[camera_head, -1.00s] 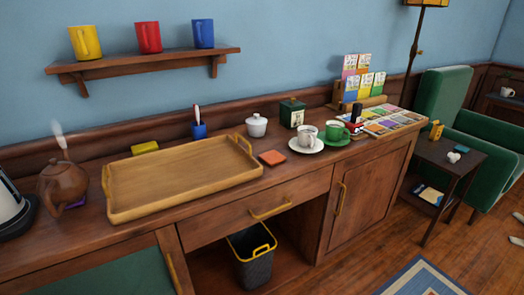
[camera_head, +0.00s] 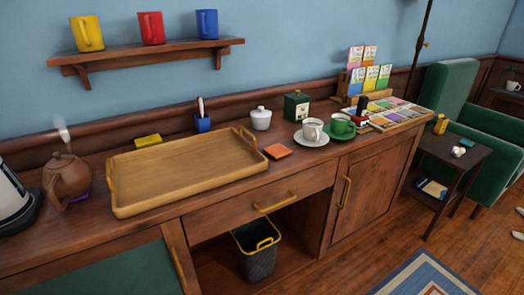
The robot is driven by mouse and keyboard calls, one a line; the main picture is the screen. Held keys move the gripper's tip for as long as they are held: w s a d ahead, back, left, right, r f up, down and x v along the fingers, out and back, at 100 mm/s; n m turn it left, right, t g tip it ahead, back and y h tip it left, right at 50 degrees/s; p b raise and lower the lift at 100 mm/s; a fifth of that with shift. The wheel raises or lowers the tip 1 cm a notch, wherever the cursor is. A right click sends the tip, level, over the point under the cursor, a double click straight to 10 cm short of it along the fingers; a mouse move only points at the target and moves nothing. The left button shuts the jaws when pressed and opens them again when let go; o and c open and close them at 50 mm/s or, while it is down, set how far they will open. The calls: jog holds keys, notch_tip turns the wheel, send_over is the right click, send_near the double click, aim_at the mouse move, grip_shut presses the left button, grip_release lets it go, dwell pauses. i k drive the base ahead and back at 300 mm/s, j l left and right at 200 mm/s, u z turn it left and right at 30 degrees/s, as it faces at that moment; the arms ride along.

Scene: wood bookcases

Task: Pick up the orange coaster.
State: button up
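The orange coaster (camera_head: 278,151) is a small flat square lying on the wooden sideboard top (camera_head: 330,160). It sits just right of the wooden tray's (camera_head: 185,172) right handle, with a small gap. A white cup (camera_head: 312,130) on a white saucer (camera_head: 312,141) stands to its right and a little behind. Nothing lies on the coaster. My gripper is not in view.
A white lidded sugar bowl (camera_head: 261,119) and a dark green tin (camera_head: 296,107) stand behind the coaster. A green cup (camera_head: 342,126) is farther right. The sideboard's front edge is clear before the coaster. A black bin (camera_head: 256,250) stands below.

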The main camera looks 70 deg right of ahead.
aim_at(277, 151)
jog(key=u, duration=1.2)
jog(key=k+l+u, duration=0.1)
jog(key=k+u, duration=0.35)
jog(key=k+l, duration=0.1)
jog(key=k, duration=1.55)
jog(key=k+l, duration=0.1)
jog(key=k, duration=1.55)
